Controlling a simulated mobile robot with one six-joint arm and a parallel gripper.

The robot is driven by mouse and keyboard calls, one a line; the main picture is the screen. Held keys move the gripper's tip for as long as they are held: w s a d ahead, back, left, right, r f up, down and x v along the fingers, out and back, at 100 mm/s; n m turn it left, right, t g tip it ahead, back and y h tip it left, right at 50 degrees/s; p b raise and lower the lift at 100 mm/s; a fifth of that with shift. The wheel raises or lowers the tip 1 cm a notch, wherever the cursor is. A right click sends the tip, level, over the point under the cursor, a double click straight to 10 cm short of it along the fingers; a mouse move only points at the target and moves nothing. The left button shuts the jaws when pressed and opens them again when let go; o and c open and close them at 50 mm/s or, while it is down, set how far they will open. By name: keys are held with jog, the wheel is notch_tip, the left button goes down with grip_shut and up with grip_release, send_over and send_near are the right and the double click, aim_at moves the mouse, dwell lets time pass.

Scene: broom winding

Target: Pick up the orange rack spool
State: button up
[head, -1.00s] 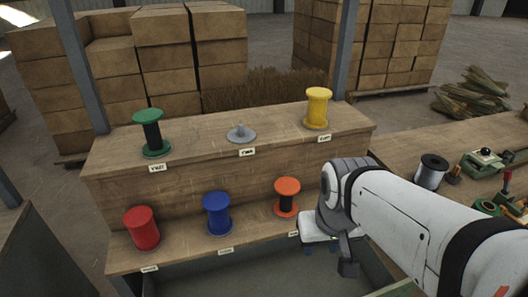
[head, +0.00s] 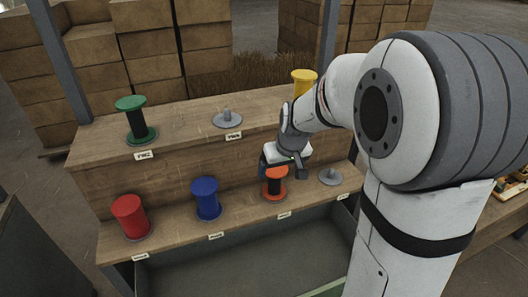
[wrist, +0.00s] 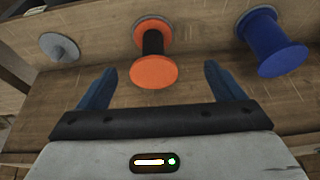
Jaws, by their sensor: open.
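The orange spool (head: 274,187), with orange flanges and a dark wound middle, stands upright on the lower shelf of the wooden rack. My gripper (head: 275,163) is just above and behind it in the head view and hides part of its top. In the wrist view the orange spool (wrist: 154,70) lies ahead, between the lines of the two blue fingers. My gripper (wrist: 160,78) is open and empty there. Whether a finger touches the spool cannot be told.
A blue spool (head: 206,198) stands left of the orange one, with a red spool (head: 131,216) beyond. An empty grey peg (head: 330,177) is to its right. Green (head: 135,119) and yellow (head: 303,84) spools and another empty peg (head: 227,118) are on the upper shelf.

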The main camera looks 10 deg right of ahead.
aim_at(275, 174)
jog(key=w+f, duration=0.2)
jog(key=w, duration=0.2)
jog(key=shift+w+d+f, duration=0.3)
jog(key=shift+w+f, duration=0.1)
jog(key=x, duration=0.7)
jog(key=shift+w+f+p, duration=0.25)
jog(key=shift+f+p, duration=0.05)
jog(key=c, duration=1.1)
